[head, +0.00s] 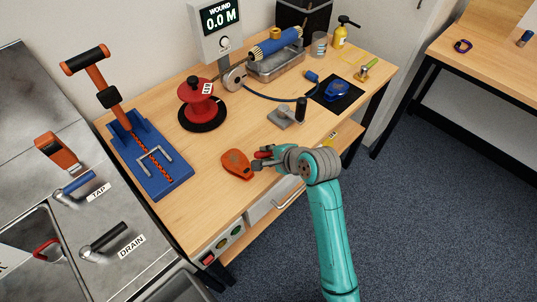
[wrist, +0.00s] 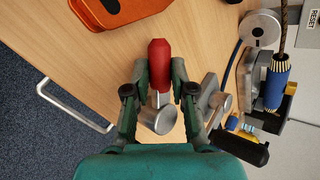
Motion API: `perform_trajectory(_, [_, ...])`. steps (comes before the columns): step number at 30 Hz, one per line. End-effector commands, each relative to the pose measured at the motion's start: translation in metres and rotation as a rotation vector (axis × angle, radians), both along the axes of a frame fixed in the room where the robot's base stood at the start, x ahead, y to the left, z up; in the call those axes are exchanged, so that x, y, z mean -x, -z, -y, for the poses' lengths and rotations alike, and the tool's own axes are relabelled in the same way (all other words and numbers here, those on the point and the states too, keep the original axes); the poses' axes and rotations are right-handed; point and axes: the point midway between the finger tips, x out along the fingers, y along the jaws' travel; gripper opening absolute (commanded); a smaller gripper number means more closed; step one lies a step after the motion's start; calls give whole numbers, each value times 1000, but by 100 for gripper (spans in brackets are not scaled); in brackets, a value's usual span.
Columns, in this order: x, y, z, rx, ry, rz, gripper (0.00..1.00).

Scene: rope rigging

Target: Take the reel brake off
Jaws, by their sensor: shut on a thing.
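My gripper (head: 265,158) is shut on a red handle (wrist: 159,62), which lies between its two fingers in the wrist view. The handle joins a round silver hub (wrist: 158,119) close to the table. The red reel (head: 199,105) stands on a black round base, further back and to the left.
An orange tool (head: 237,165) lies just left of my gripper. A grey block with a black knob (head: 287,114) stands behind it. A blue stand with an orange lever (head: 148,152) is at the left. The wound display (head: 217,20) reads 0.0 M.

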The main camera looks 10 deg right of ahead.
Motion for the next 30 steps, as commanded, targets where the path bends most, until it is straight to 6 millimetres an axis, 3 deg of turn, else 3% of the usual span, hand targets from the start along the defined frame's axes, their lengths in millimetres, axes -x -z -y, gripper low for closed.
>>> perform_trajectory(13, [-19, 0, -4, 3, 361, 3, 0])
perform_trajectory(30, [-43, 0, 5, 1, 836, 1, 0])
